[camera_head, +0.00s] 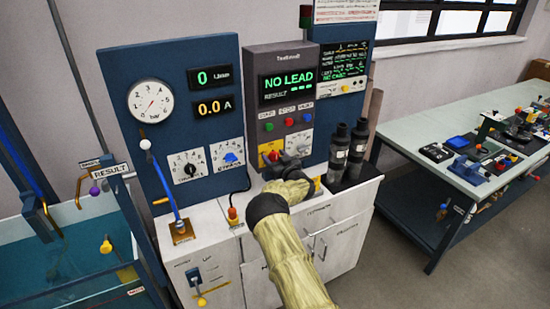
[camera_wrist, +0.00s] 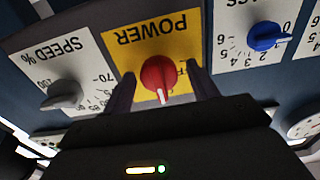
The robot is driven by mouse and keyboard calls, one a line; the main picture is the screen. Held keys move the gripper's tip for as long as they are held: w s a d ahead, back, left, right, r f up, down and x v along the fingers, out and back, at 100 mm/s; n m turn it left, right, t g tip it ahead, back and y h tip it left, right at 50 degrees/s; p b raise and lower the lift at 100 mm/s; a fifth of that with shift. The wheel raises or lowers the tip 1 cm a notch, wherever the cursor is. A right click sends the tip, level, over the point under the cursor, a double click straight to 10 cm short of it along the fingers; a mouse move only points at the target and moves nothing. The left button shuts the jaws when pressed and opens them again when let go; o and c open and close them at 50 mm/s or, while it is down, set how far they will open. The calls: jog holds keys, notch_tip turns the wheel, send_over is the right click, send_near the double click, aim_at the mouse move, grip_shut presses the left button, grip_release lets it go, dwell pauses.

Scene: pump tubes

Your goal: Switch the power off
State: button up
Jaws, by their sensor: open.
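The power switch is a red rotary knob (camera_wrist: 158,74) on a yellow plate marked POWER (camera_wrist: 180,47), which appears upside down in the wrist view. The knob's white pointer line points toward the bottom of that picture. My gripper (camera_wrist: 160,82) is open, with one dark finger on each side of the knob. I cannot tell whether either finger touches it. In the head view the yellow plate (camera_head: 265,147) is at the lower left of the grey control box, and my gripper (camera_head: 284,166) partly covers that area.
A grey SPEED % knob (camera_wrist: 62,95) and a blue knob (camera_wrist: 264,36) flank the plate. The grey box's display (camera_head: 288,84) reads NO LEAD. Two black cylinders (camera_head: 349,150) stand right of my gripper. A lever (camera_head: 160,180) stands left on the cabinet.

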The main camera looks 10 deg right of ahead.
jog(key=c, duration=1)
jog(key=shift+f+n+b, duration=0.1)
jog(key=shift+n+b, duration=0.3)
jog(key=shift+b, duration=0.25)
jog(key=n+b, duration=0.2)
jog(key=b, duration=0.1)
jog(key=shift+f, duration=0.15)
jog(key=n+b, duration=0.3)
jog(key=b, duration=0.1)
jog(key=n+b, duration=0.3)
jog(key=b, duration=0.1)
jog(key=shift+a+f+n, duration=0.15)
jog(key=shift+a+n, duration=0.05)
jog(key=shift+n, duration=0.2)
jog(key=n+b, duration=0.5)
jog(key=b, duration=0.2)
jog(key=shift+s+f, duration=0.1)
jog(key=n+b, duration=0.3)
jog(key=shift+r+n, duration=0.2)
jog(key=shift+n, duration=0.1)
